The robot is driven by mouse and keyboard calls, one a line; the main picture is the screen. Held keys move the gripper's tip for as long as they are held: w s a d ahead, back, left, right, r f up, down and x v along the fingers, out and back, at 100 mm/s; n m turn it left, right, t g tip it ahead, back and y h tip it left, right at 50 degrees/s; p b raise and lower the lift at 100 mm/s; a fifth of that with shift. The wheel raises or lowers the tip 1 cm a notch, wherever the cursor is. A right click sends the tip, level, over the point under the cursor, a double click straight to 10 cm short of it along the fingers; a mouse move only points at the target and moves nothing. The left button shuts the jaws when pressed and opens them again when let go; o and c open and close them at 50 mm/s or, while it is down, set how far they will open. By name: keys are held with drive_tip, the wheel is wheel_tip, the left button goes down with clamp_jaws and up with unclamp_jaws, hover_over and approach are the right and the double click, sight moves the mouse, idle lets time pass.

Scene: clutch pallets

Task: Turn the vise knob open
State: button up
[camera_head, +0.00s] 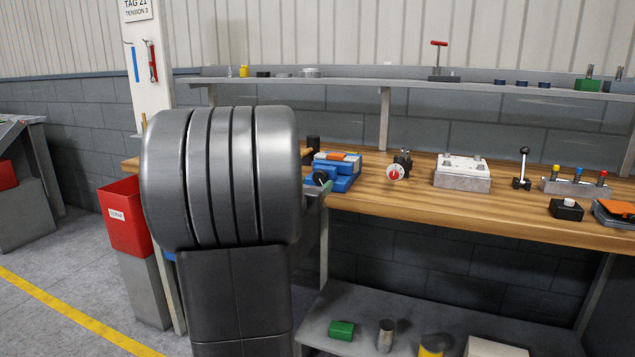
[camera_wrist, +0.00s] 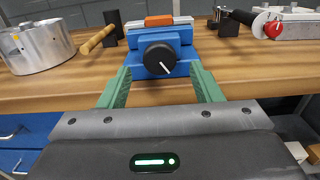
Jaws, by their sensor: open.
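The blue vise (camera_head: 341,174) sits on the wooden workbench, partly hidden by my arm in the head view. In the wrist view the vise (camera_wrist: 183,41) faces me, with an orange piece (camera_wrist: 159,20) on top. Its black round knob (camera_wrist: 160,60) with a white pointer line is on the front. The pointer slants toward the lower right. My gripper (camera_wrist: 160,82) is open, its green fingers spread to the left and right of the knob. I cannot tell whether either finger touches it. In the head view the knob (camera_head: 320,178) shows beside my arm.
A wooden-handled mallet (camera_wrist: 97,40) and a metal cylinder (camera_wrist: 37,46) lie left of the vise. A red-dial device (camera_head: 395,172) and a grey block (camera_head: 462,181) stand to the right. The workbench (camera_head: 420,200) has clear wood in front. A red scrap bin (camera_head: 123,214) stands at left.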

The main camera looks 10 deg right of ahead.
sight(319, 179)
drive_tip(key=shift+x, duration=1.75)
drive_tip(key=c, duration=1)
